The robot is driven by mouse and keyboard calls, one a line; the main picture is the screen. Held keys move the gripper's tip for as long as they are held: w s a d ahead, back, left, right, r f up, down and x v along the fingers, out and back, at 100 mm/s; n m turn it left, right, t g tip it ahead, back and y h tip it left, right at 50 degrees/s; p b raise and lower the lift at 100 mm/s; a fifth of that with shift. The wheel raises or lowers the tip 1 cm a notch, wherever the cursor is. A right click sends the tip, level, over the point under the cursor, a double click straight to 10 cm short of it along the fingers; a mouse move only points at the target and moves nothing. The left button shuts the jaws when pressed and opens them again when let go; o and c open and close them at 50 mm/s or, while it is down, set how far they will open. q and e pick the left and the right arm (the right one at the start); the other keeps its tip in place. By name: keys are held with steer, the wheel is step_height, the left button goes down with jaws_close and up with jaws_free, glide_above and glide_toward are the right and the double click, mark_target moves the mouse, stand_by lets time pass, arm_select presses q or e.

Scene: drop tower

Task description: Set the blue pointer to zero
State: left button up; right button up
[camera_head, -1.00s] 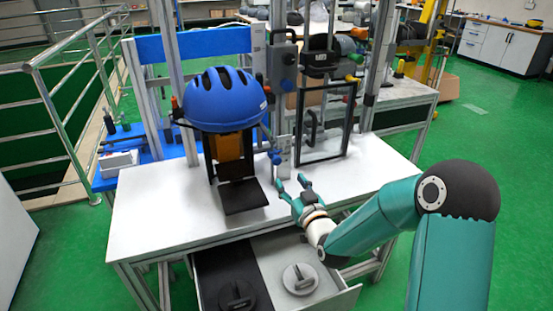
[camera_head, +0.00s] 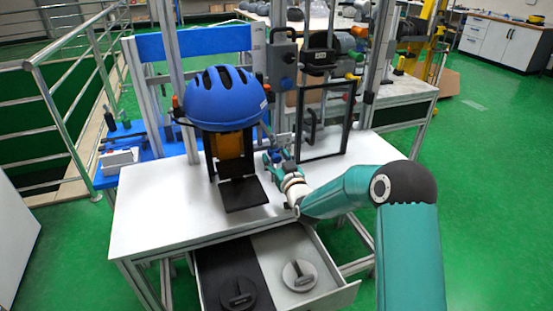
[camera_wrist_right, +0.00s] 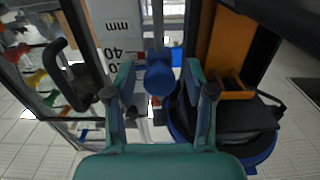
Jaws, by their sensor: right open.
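The blue pointer (camera_wrist_right: 158,76) shows in the right wrist view as a round blue knob on a grey rod, beside a white scale plate (camera_wrist_right: 118,38) marked in mm. My right gripper (camera_wrist_right: 160,84) is open, with one finger on each side of the blue knob. I cannot tell whether the fingers touch it. In the head view my right gripper (camera_head: 277,159) is at the scale's lower end, right of the helmet stand, and largely covers the pointer. The zero mark cannot be made out. My left gripper is not in view.
A blue helmet (camera_head: 222,95) sits on the drop tower, above a black plate (camera_head: 243,194). A black-framed door (camera_head: 349,120) with a handle stands to the right. Below the white table (camera_head: 150,215), an open drawer (camera_head: 335,296) holds two round weights. The table's left part is clear.

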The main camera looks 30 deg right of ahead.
mark_target(277, 155)
jaws_close()
step_height(277, 155, up, 3)
steer(key=shift+f+b, duration=0.2)
steer(key=shift+b, duration=0.15)
steer(key=shift+r, duration=0.2)
steer(key=shift+c, duration=0.2)
jaws_free()
steer(key=shift+o, duration=0.2)
steer(key=shift+f, duration=0.1)
steer(key=v, duration=1.2)
